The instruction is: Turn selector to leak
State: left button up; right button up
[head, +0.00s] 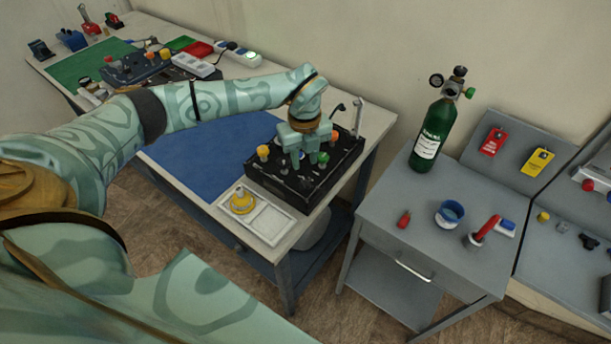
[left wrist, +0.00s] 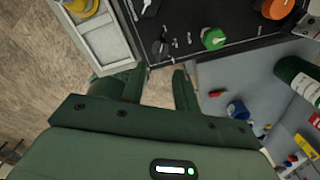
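The black control box (head: 300,190) stands on the near right end of the workbench. Its top carries a yellow-orange knob (head: 263,152), a green knob (head: 323,158) and an orange knob (head: 335,136). My left gripper (head: 291,163) is over the middle of the box top and hides part of it. In the left wrist view its two fingers (left wrist: 152,85) stand apart with no object seen between them. A small dark knob (left wrist: 158,48) shows just beyond the fingers, beside the green knob (left wrist: 213,38). I cannot tell which control is the selector or read its setting. My right gripper is out of view.
A white tray (head: 269,239) with a yellow part (head: 242,201) lies in front of the box. A grey cabinet (head: 385,215) to the right carries a green cylinder (head: 434,132), a blue cup (head: 449,214) and red tools. A blue mat (head: 205,175) lies left of the box.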

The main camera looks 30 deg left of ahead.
aim_at(305, 180)
pick_arm(q)
notch_tip(305, 180, down, 8)
jog(key=shift+r+b, duration=0.2)
jog(key=shift+b, duration=0.2)
jog(key=shift+c, duration=0.3)
grip_shut()
